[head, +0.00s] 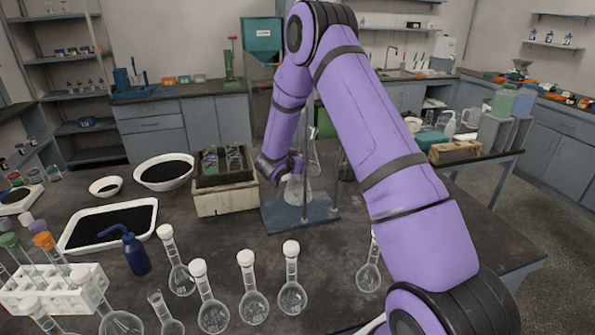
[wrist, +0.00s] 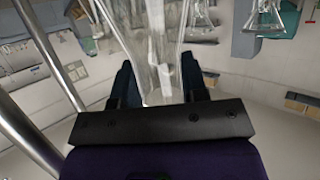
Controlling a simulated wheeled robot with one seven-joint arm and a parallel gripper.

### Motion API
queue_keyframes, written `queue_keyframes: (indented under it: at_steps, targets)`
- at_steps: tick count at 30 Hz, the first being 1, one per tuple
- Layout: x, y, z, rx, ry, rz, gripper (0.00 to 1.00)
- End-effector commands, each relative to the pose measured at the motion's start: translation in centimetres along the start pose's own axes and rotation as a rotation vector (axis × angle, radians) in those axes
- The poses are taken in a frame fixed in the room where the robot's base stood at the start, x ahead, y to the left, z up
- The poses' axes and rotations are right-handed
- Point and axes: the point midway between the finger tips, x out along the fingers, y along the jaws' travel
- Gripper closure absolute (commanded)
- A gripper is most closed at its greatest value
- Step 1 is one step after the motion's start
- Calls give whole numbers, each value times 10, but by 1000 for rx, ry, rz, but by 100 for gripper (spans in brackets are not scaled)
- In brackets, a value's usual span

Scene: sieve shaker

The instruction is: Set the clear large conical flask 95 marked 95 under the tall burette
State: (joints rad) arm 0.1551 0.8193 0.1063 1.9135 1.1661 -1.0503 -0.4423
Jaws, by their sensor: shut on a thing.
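A clear conical flask (head: 297,190) is at the burette stand, over its blue base plate (head: 325,213). I cannot tell whether it touches the plate, and no number on it can be read. My gripper (head: 287,168) is at the flask's upper part, partly hidden by my own wrist. In the wrist view my gripper (wrist: 160,84) is shut on clear glass (wrist: 155,45), which runs up between the two dark fingers. The stand's upright (head: 305,160) is close beside the flask. The tall burette is mostly hidden behind my arm, and its tip cannot be made out.
Round flasks with white caps (head: 252,300) stand along the front of the bench. A metal rod (wrist: 30,130) passes close by my gripper in the wrist view. Bare bench lies right of the plate.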

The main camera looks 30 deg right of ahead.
Motion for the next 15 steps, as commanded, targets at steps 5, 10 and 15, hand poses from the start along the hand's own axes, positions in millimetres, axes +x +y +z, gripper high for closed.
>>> queue_keyframes:
  at_steps: [5, 10, 15]
  targets:
    - [8, 0, 24, -3, -4, 0, 100]
    - [10, -1, 30, -1, -3, -2, 100]
    - [10, 0, 30, -1, -3, -2, 100]
